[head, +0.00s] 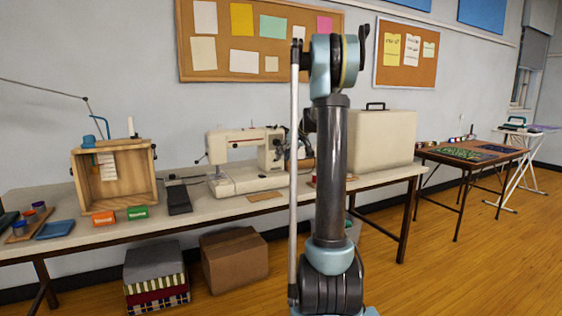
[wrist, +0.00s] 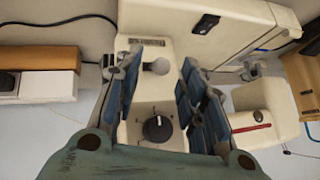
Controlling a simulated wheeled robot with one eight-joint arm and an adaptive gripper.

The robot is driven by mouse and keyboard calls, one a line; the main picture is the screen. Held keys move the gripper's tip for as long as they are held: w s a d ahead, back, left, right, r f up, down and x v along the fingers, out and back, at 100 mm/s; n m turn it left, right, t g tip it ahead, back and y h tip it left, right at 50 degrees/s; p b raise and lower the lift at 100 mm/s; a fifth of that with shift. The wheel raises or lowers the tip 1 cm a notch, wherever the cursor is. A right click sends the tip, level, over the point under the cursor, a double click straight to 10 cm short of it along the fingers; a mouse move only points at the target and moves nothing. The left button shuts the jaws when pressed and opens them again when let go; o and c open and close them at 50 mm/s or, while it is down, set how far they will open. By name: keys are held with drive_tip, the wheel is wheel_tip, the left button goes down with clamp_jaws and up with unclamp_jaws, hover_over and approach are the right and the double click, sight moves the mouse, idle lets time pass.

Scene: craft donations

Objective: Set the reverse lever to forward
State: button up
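The cream sewing machine (head: 240,155) stands on the long table in the head view. Its end face fills the middle of the wrist view (wrist: 168,30), with a black dial (wrist: 157,129) and a pale round-tipped lever (wrist: 157,66) that looks like the reverse lever. My gripper (wrist: 170,62) is open, with one blue-padded finger on each side of the lever.
A cream case (head: 385,140) stands on the table right of my arm. A wooden crate (head: 112,175), a black pedal (head: 179,199) and small boxes (head: 137,212) are to the left. A cardboard box (head: 235,258) is under the table.

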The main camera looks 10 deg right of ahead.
drive_tip(key=v, duration=0.8)
drive_tip(key=s+a+f+g+h, duration=0.1)
drive_tip(key=s+a+f, duration=0.1)
drive_tip(key=s, duration=0.7)
drive_tip(key=s+a+f+m+g, duration=0.1)
drive_tip(key=s+a+f, duration=0.2)
drive_tip(key=s, duration=0.6)
drive_tip(key=s+a+f+h, duration=0.1)
drive_tip(key=s+a+f, duration=0.1)
drive_tip(key=s, duration=0.7)
drive_tip(key=s+d+f+m+g+h, duration=0.1)
drive_tip(key=s+f, duration=0.7)
drive_tip(key=s, duration=0.4)
drive_tip(key=s+d+f+m+g+h, duration=0.1)
drive_tip(key=s+f+h, duration=0.1)
drive_tip(key=s+f, duration=0.6)
drive_tip(key=s, duration=0.4)
drive_tip(key=shift+f, duration=0.4)
